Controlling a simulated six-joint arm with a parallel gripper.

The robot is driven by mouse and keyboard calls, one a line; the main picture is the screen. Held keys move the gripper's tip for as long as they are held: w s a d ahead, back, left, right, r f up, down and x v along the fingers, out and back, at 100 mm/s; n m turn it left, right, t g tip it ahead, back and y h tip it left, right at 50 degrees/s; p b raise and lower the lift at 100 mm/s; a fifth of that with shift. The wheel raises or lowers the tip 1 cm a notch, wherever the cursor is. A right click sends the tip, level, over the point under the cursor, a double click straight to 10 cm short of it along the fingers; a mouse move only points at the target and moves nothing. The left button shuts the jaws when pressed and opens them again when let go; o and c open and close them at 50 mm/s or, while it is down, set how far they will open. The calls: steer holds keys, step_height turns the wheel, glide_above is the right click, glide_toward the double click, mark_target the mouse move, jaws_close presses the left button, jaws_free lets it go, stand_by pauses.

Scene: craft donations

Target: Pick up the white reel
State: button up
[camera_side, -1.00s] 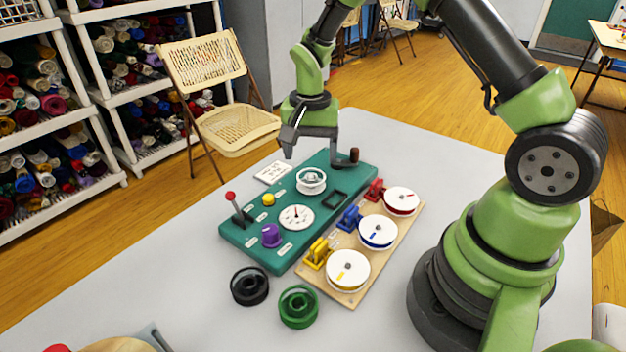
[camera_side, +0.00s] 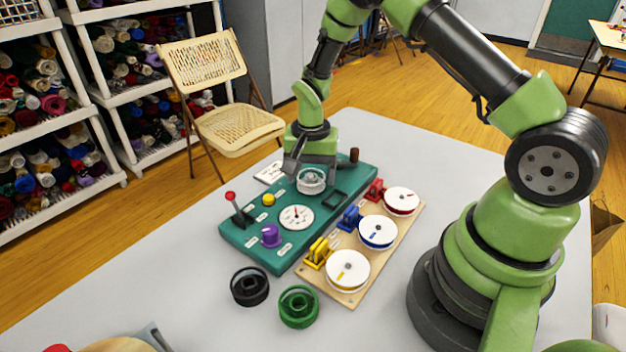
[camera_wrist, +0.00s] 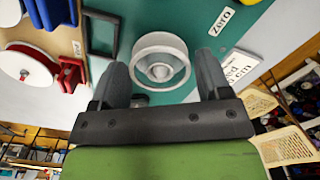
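The white reel (camera_side: 311,182) sits upright on the green control board (camera_side: 246,246), toward its far edge. In the wrist view the white reel (camera_wrist: 160,41) shows its round rim and hollow centre between the two fingertips. My gripper (camera_side: 310,170) is low over the reel in the side view and partly covers its far side. In the wrist view my gripper (camera_wrist: 162,64) is open, with one finger on each side of the reel and gaps showing. I cannot tell whether a finger touches it.
Beside the board, a wooden rack (camera_side: 350,300) holds several white discs. A black reel (camera_side: 250,287) and a green reel (camera_side: 298,307) lie on the table. A brown knob (camera_side: 354,155) and a red-topped lever (camera_side: 236,208) stand up from the board. The table's far right is clear.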

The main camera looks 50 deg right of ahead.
steer(key=c, duration=0.4)
steer(key=shift+r, duration=3.8)
